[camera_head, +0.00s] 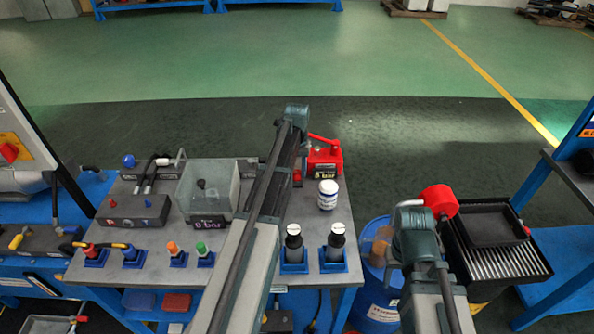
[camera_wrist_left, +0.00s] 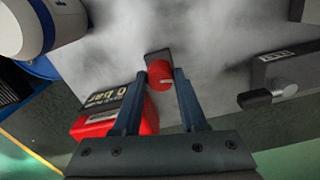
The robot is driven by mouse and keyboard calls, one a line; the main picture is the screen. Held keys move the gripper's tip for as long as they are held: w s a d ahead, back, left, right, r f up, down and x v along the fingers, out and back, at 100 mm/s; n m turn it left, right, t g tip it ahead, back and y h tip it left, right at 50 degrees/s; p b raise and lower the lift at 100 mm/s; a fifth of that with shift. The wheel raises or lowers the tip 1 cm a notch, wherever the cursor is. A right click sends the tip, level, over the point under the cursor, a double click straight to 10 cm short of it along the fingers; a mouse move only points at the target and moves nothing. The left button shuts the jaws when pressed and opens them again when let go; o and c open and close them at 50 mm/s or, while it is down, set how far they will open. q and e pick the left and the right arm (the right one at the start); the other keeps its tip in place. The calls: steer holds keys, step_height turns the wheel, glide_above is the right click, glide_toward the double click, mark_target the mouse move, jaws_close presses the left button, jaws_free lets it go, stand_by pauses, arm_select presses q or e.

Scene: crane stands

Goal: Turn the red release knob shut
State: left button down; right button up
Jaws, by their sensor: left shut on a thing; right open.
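The red release knob (camera_wrist_left: 160,78) is a small round red knob. It shows in the left wrist view between the two fingers of my left gripper (camera_wrist_left: 160,66), which is shut on it. The red hand pump (camera_head: 325,158) with a dark "0 bar" label stands at the bench's back right; part of it also shows in the left wrist view (camera_wrist_left: 95,125). My left arm crosses the bench in the head view and largely hides the fingers and knob there. My right gripper (camera_head: 412,208) is open, off the bench's right side, apart from the pump.
A white jar (camera_head: 328,195) stands just in front of the pump, and two dark bottles (camera_head: 293,243) sit in blue holders nearer me. A clear box (camera_head: 208,188) with a "0 bar" label is left of my arm. A blue drum (camera_head: 377,270) stands right of the bench.

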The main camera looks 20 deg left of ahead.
arm_select(q)
steer(key=n, duration=0.4)
steer(key=shift+n, duration=0.3)
steer(key=n, duration=0.5)
steer(key=shift+n, duration=0.3)
steer(key=n, duration=0.5)
steer(key=shift+n, duration=2.5)
steer(key=shift+c, duration=2.2)
jaws_free()
steer(key=shift+r, duration=0.1)
